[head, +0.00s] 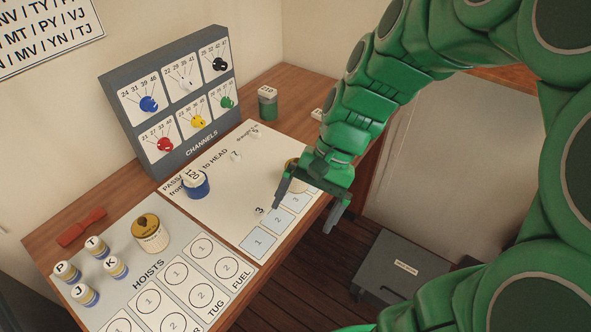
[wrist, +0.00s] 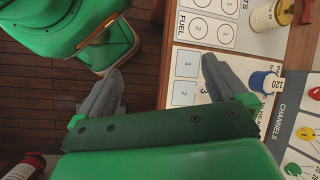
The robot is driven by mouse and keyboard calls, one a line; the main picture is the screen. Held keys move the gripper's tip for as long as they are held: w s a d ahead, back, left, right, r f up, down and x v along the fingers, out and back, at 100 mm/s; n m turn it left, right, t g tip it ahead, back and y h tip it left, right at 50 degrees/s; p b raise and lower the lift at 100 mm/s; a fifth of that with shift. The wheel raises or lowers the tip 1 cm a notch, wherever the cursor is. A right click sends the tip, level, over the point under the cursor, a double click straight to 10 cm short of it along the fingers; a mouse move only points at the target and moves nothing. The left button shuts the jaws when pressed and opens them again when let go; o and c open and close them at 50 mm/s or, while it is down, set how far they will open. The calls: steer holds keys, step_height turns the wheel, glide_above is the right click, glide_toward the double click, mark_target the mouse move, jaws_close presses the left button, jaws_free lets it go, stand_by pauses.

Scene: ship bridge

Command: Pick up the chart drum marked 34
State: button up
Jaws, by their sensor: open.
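I cannot read 34 on any drum. A blue drum marked 120 (head: 195,184) stands on the white passage sheet; it also shows in the wrist view (wrist: 262,82). A cream drum with a gold top (head: 151,233) stands on the hoists sheet, its marking too small to read. A green drum with a white top (head: 267,103) stands at the back of the desk. A tan object (head: 292,168) is mostly hidden behind my gripper. My gripper (head: 304,218) is open and empty over the desk's front edge; its jaws also show in the wrist view (wrist: 160,80).
The channels panel (head: 190,90) with coloured knobs stands against the wall. A grey box (head: 400,268) is on the floor. A red-ended cylinder (wrist: 25,167) shows lower left in the wrist view.

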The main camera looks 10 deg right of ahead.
steer(key=w+d+f+m+t+y, duration=0.1)
steer(key=w+d+f+m+y, duration=0.1)
steer(key=w, duration=0.5)
steer(key=w+d+f+m+t+y, duration=0.2)
steer(key=w+d+f+m+y, duration=0.1)
steer(key=w+m, duration=0.4)
steer(key=w+d+f+m+t+y, duration=0.2)
steer(key=w+d+f+m, duration=0.2)
steer(key=w, duration=0.4)
steer(key=shift+d+f+m+y, duration=0.2)
steer(key=shift+f+m+y, duration=0.2)
steer(key=shift+f+m, duration=0.5)
steer(key=shift+s+f+x, duration=0.1)
steer(key=shift+x, duration=1.85)
steer(key=shift+s+f+x, duration=0.15)
steer(key=shift+x, duration=1.85)
steer(key=shift+d, duration=0.1)
steer(key=c, duration=1.1)
